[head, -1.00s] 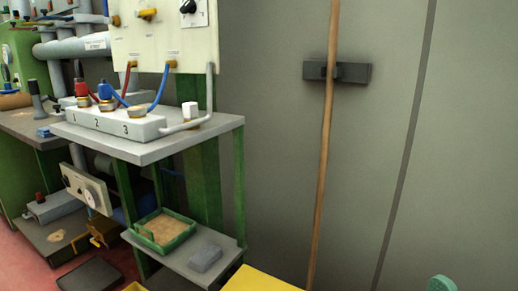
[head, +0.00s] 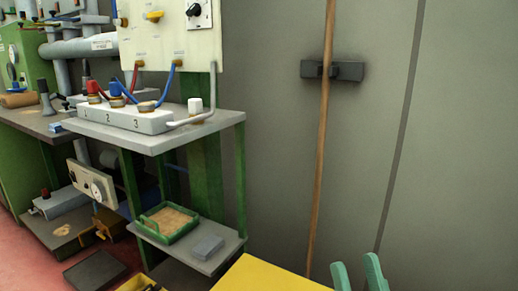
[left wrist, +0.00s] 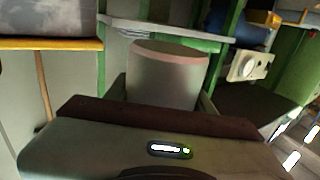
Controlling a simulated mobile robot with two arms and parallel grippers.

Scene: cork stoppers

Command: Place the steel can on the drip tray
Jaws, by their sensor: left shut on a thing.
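In the left wrist view my left gripper (left wrist: 163,92) is shut on a grey cylinder, the steel can (left wrist: 166,80), with a dull pinkish-brown end face. The can is held clear of the shelf seen beyond it. The left gripper does not show in the head view. My right gripper (head: 358,275) shows at the bottom edge of the head view as two green fingers, apart with nothing between them. A green-rimmed tray (head: 148,226) with a tan inside stands on the low grey shelf; I cannot tell for certain whether it is the drip tray.
A grey block (head: 207,247) lies beside the green-rimmed tray. A grey bench (head: 215,122) with a numbered white block (head: 125,118) stands above the low shelf. A yellow surface (head: 268,275) is at the bottom centre. A dark flat slab (head: 95,271) lies on the red floor.

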